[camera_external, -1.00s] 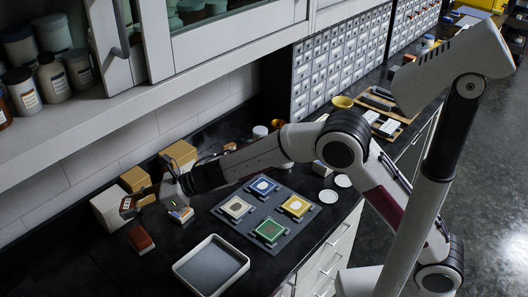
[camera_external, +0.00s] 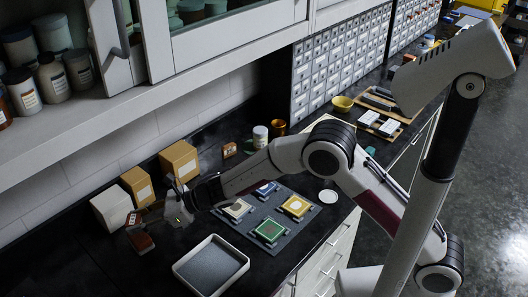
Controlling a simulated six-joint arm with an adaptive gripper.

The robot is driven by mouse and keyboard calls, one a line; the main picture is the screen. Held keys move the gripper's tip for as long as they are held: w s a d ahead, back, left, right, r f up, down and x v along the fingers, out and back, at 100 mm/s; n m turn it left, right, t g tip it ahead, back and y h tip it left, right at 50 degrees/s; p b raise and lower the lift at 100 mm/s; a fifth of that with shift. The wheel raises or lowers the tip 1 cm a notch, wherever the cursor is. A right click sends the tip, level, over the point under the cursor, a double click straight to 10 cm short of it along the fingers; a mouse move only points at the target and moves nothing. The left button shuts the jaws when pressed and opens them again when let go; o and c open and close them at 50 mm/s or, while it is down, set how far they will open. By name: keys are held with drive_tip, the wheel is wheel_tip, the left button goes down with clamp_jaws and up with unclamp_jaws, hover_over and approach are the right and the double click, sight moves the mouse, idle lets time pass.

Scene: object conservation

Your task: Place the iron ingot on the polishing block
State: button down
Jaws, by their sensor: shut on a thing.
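My gripper (camera_external: 150,212) is at the left of the dark counter, pointing left. It is shut on a small dark block with a pale label, which I take to be the iron ingot (camera_external: 133,218). The fingers partly hide it. A reddish-brown block (camera_external: 141,242), perhaps the polishing block, lies on the counter just below the held piece in the view. The held piece overlaps its far end in the picture; I cannot tell whether they touch.
A white box (camera_external: 110,209) and two tan boxes (camera_external: 180,160) stand behind my gripper along the wall. A grey board (camera_external: 283,239) with white, blue, green and yellow square pads lies to the right. A white-rimmed tray (camera_external: 236,277) is in front.

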sight(144, 235)
drive_tip(key=shift+r, duration=0.1)
drive_tip(key=shift+f, duration=1.85)
drive_tip(key=shift+f, duration=0.1)
drive_tip(key=c, duration=1.4)
unclamp_jaws()
drive_tip(key=shift+f, duration=0.15)
drive_tip(key=shift+d+r, duration=0.1)
drive_tip(key=shift+r, duration=0.1)
drive_tip(key=shift+d+r, duration=0.1)
drive_tip(key=shift+d, duration=0.05)
drive_tip(key=shift+v, duration=5.75)
